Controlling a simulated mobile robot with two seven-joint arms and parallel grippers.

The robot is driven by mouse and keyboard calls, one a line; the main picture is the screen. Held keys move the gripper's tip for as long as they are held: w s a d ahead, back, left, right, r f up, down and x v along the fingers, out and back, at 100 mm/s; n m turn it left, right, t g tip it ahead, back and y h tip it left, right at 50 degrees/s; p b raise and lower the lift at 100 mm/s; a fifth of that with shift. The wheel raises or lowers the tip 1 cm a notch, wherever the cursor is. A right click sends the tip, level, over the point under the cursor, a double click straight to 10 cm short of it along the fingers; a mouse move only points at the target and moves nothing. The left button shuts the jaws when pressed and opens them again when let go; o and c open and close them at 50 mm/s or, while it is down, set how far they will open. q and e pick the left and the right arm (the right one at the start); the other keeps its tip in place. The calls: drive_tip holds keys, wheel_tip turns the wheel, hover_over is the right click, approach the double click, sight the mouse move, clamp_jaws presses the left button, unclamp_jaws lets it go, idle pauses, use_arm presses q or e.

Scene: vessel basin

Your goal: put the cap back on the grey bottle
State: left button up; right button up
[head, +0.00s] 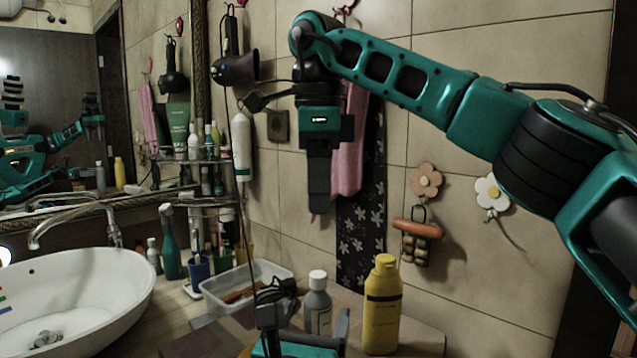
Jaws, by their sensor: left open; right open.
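The grey bottle (319,312) stands upright at the bottom centre of the head view, beside a yellow bottle. A lighter grey cap (318,280) shows on its top and looks upright; I cannot tell how firmly it sits. My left gripper (306,318) is open at the bottom edge, with one finger to each side of the grey bottle in the picture. I cannot tell whether the fingers touch it. The bottle's lower part is hidden. My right gripper (319,195) is open and empty, pointing down high above the grey bottle, seen side-on.
The yellow bottle (383,310) stands close to the right of the grey one. A clear tray (272,271) with a brown item lies behind left. A white basin (90,290) with a tap (75,215) is at left. A tiled wall (450,130) with hanging items stands behind.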

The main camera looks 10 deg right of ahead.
use_arm(q)
drive_tip(key=v, duration=0.9)
drive_tip(key=shift+s+a, duration=0.1)
drive_tip(key=shift+s, duration=0.1)
